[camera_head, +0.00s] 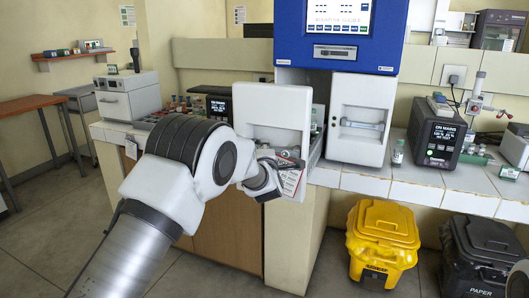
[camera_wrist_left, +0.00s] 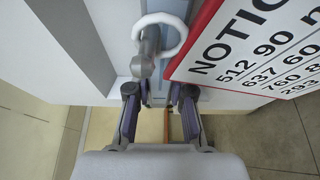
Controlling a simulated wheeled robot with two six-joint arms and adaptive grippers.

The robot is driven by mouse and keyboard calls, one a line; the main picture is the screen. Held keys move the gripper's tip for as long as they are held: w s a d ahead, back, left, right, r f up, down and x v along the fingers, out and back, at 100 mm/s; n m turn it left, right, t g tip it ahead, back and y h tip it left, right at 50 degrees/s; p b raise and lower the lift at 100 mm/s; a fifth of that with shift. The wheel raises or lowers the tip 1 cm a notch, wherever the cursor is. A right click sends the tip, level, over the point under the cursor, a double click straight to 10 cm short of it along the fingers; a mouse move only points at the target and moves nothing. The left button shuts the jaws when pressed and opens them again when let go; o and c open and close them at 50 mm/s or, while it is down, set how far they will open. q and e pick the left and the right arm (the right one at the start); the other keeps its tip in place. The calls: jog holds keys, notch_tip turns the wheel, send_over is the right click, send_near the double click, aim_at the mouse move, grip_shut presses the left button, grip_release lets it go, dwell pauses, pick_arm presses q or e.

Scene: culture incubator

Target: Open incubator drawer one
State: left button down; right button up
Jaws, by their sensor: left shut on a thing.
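The incubator (camera_head: 335,48) has a blue upper part with a screen and two white drawer fronts below. The left drawer (camera_head: 272,106) stands pulled out over the bench edge, with its side and some contents showing behind the front. The right drawer (camera_head: 361,100) is flush with the body, its bar handle in a recess. My left gripper (camera_head: 280,178) is at the lower front of the pulled-out drawer; my arm hides most of its handle. In the left wrist view, the gripper (camera_wrist_left: 160,98) has its fingers around part of the handle (camera_wrist_left: 148,55).
A red-and-white notice (camera_wrist_left: 255,50) is close beside the left gripper. A small vial (camera_head: 398,152) and a black device (camera_head: 435,135) stand on the bench to the right. Yellow (camera_head: 383,240) and black (camera_head: 487,250) bins stand on the floor below.

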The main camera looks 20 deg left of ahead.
dwell(0.3)
pick_arm(q)
jog(key=c, duration=1)
grip_release()
jog(key=v, duration=1.2)
jog(key=shift+f, duration=0.1)
